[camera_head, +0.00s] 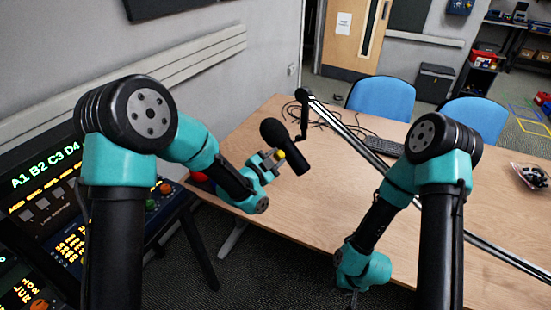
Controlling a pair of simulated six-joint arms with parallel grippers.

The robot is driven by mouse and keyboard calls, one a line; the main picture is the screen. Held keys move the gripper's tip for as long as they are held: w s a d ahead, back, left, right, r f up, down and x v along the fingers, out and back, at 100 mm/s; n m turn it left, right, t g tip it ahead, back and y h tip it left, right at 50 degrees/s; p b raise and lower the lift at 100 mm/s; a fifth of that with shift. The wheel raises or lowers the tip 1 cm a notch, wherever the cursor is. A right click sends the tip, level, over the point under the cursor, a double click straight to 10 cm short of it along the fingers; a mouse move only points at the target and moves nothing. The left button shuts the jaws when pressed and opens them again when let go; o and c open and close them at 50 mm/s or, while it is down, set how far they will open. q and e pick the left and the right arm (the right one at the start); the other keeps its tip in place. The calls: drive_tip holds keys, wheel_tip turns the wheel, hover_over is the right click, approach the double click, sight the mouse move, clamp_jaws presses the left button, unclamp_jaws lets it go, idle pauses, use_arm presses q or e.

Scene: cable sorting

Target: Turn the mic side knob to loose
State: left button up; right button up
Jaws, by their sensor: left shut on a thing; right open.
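The black microphone (287,146) hangs from the end of a long black boom arm (350,137) over the wooden table. My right gripper (354,292) is low at the table's front edge, apart from the microphone, open and seemingly empty. Its fingers are small and mostly hidden by the wrist.
The wooden table (460,240) is mostly clear in the middle. A black keyboard (384,146) and cables lie near its back edge. A control panel (45,215) with lit text stands at left. Blue chairs (382,97) stand behind the table.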

use_arm(q)
drive_tip(key=shift+n, duration=0.3)
drive_tip(key=n, duration=0.8)
drive_tip(key=shift+t, duration=0.3)
drive_tip(key=n, duration=0.4)
drive_tip(key=shift+a+n+t, duration=0.1)
drive_tip(key=shift+n+t, duration=0.2)
drive_tip(key=shift+n, duration=0.1)
drive_tip(key=n, duration=0.5)
drive_tip(key=shift+f, duration=0.1)
drive_tip(key=o, duration=0.9)
